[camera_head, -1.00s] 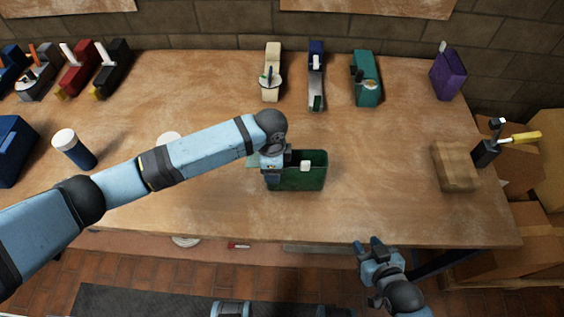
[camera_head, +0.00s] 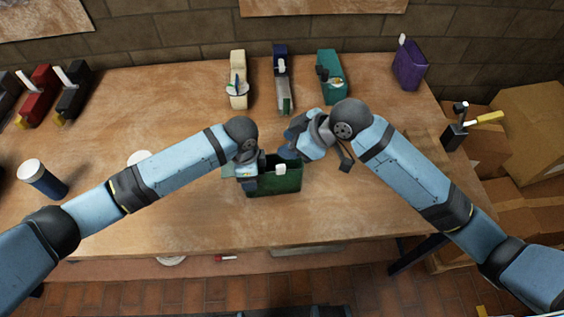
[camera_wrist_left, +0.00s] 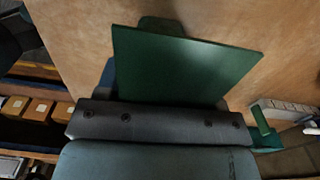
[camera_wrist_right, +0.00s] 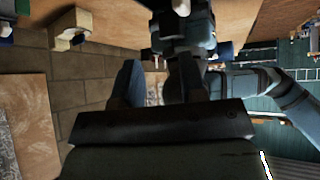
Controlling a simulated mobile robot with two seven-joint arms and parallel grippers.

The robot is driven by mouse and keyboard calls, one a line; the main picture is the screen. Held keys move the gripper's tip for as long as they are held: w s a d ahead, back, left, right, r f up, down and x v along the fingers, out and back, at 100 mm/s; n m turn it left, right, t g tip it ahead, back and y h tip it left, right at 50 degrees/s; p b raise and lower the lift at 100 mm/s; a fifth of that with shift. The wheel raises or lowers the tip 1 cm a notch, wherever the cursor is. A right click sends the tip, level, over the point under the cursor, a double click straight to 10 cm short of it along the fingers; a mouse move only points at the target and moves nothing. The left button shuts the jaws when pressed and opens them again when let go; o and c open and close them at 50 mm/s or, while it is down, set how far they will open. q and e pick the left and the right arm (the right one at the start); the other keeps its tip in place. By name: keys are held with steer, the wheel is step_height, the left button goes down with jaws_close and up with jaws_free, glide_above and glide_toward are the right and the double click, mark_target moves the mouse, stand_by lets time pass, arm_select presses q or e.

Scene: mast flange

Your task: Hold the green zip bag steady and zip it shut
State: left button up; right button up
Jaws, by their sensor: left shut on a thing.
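The green zip bag (camera_head: 275,184) stands on the workbench in front of me, with a small white tab (camera_head: 280,169) at its upper edge. My left gripper (camera_head: 247,173) is shut on the bag's left end. A flat green face of the bag (camera_wrist_left: 190,65) fills the middle of the left wrist view. My right gripper (camera_head: 290,146) is just behind and above the bag's upper edge, to the right of the left gripper. Its two fingers are apart, with nothing between them in the right wrist view (camera_wrist_right: 156,82). I cannot tell whether it touches the bag.
A cream item (camera_head: 238,82), a blue one (camera_head: 283,82) and a teal one (camera_head: 330,78) stand along the bench's back, with a purple one (camera_head: 409,65) further right. A blue cup with a white top (camera_head: 42,180) is at left. The bench front (camera_head: 200,225) is clear.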

mark_target(281, 165)
step_height(281, 165, up, 5)
steer(key=s+d+n+g+h, duration=0.1)
steer(key=d+n+g+h, duration=0.2)
steer(key=n+g, duration=0.15)
steer(key=shift+t, duration=0.25)
steer(key=x, duration=1.2)
steer(key=shift+s, duration=0.15)
steer(key=shift+c, duration=0.2)
jaws_close()
